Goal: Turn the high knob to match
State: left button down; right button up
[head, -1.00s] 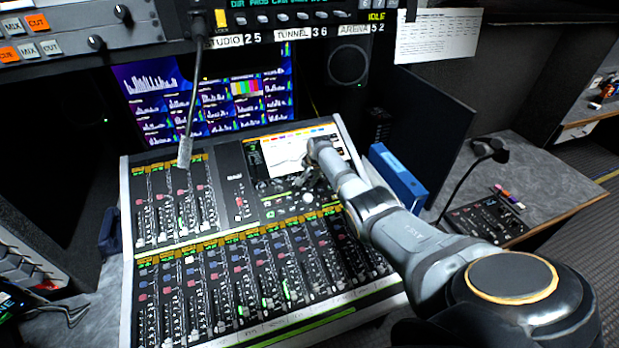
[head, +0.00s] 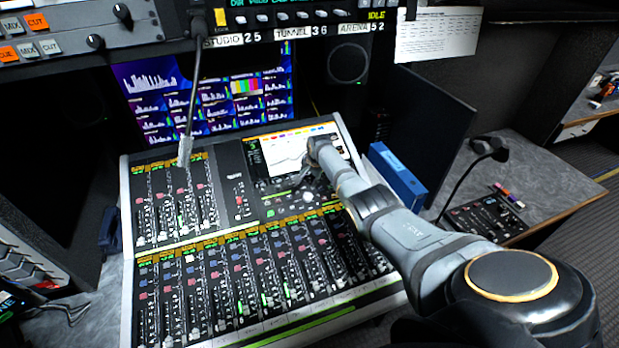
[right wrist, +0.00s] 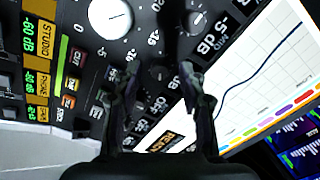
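The mixing console (head: 127,232) stands in the middle of the head view, with its small screen (head: 283,153) showing a curve. My right gripper (head: 303,190) is over the knobs just below that screen. In the right wrist view my right gripper (right wrist: 158,74) is open, its two fingers apart. A small dark knob (right wrist: 157,74) shows between the fingertips; I cannot tell whether they touch it. I cannot read which knob is the high one. My left gripper is not in view.
A monitor (head: 205,95) with level graphs stands behind the console, and a rack (head: 290,22) hangs above. A blue binder (head: 398,175) stands right of the console. A gooseneck microphone (head: 187,145) hangs over the upper left faders. The side desk (head: 545,180) has free room.

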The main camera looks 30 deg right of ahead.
jog(key=shift+r, duration=0.1)
jog(key=v, duration=1.2)
jog(key=shift+s, duration=0.1)
